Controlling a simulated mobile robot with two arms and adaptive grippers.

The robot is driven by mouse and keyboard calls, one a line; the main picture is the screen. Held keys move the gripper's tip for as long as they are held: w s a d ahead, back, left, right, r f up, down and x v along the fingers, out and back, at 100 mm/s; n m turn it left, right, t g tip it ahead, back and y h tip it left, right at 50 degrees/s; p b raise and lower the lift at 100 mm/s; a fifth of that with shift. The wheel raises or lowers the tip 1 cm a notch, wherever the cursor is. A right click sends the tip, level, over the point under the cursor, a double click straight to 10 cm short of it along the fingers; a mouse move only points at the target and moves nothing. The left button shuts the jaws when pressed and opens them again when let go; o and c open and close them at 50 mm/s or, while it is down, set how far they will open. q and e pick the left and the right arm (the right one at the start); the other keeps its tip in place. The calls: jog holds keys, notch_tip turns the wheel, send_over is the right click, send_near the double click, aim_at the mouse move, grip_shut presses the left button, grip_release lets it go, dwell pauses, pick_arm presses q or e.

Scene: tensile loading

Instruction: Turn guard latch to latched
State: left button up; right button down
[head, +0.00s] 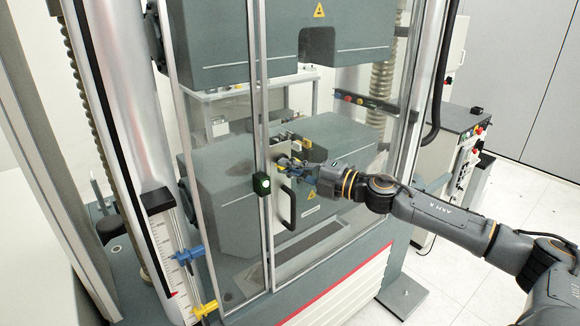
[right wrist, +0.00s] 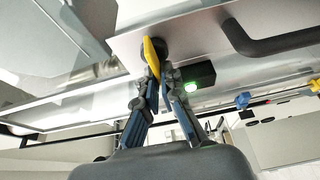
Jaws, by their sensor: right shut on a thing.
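The guard latch (right wrist: 152,55) is a yellow lever on a dark round base, on a pale metal plate of the guard door (right wrist: 195,18). In the right wrist view its lower end sits between my fingertips. My right gripper (right wrist: 162,78) is shut on this yellow lever. In the head view my right gripper (head: 290,166) reaches in from the right to the front of the clear guard, and its fingers mostly hide the latch. My left gripper is not in view.
A black box with a lit green lamp (head: 262,184) sits on the door frame left of my gripper. A black door handle (head: 289,204) is just below it. Blue (head: 189,255) and yellow (head: 205,310) clamps sit on the scale at lower left.

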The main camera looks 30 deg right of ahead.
jog(key=c, duration=1.5)
grip_release()
jog(key=shift+s, duration=0.1)
jog(key=v, duration=1.2)
